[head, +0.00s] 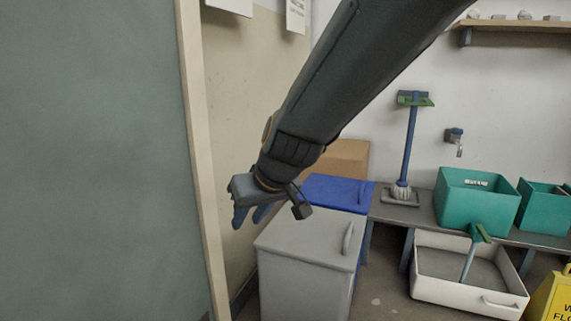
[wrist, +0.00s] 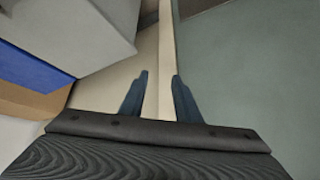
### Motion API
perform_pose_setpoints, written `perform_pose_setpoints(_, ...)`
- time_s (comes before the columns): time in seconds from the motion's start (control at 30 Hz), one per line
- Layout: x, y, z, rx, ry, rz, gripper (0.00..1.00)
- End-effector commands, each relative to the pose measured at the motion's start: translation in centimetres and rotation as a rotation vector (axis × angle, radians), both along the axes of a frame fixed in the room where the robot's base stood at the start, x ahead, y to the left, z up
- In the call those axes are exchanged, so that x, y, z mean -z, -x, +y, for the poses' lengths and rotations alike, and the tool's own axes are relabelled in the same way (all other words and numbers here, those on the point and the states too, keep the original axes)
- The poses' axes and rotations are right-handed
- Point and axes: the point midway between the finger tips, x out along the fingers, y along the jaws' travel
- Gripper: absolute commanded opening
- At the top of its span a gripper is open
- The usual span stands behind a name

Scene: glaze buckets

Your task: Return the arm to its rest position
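My gripper (head: 252,217) hangs at the end of my dark arm, left of the middle in the head view. It is in front of the beige wall and up and to the left of the grey lidded bin. In the wrist view, my gripper's two blue-grey fingers (wrist: 160,95) stand apart with nothing between them. The arm reaches in from the top right of the head view, and its upper part is out of frame.
A large grey-green panel (head: 95,160) with a pale edge fills the left. A grey bin (head: 305,265), a blue-lidded bin (head: 340,192) and a cardboard box (head: 346,156) stand below the arm. A bench with teal buckets (head: 475,208) and a white tray (head: 460,290) are at right.

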Motion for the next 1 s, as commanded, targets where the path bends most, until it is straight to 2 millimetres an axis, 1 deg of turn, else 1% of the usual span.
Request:
perform_pose_setpoints(0.03,0.2,3.6,0.4,-0.030,0.005,0.054,0.30)
perform_pose_setpoints(0.07,0.5,5.6,0.4,-0.042,0.013,0.091,0.30)
perform_pose_setpoints(0.1,0.8,8.2,0.3,-0.054,0.025,0.136,0.30)
perform_pose_setpoints(0.17,1.3,11.6,-0.1,-0.068,0.046,0.196,0.30)
perform_pose_setpoints(0.2,1.6,13.6,-0.6,-0.074,0.063,0.232,0.30)
perform_pose_setpoints(0.3,2.3,17.8,-1.8,-0.083,0.105,0.307,0.30)
perform_pose_setpoints(0.4,2.9,21.2,-3.3,-0.086,0.151,0.366,0.30)
perform_pose_setpoints(0.6,3.9,26.9,-6.5,-0.078,0.243,0.457,0.30)
perform_pose_setpoints(0.63,3.7,27.2,-6.9,-0.071,0.252,0.465,0.30)
perform_pose_setpoints(0.7,2.7,26.8,-7.1,-0.053,0.249,0.465,0.30)
perform_pose_setpoints(0.97,0.0,26.1,-8.4,0.003,0.248,0.469,0.30)
perform_pose_setpoints(1.0,-0.6,26.0,-8.7,0.015,0.248,0.470,0.30)
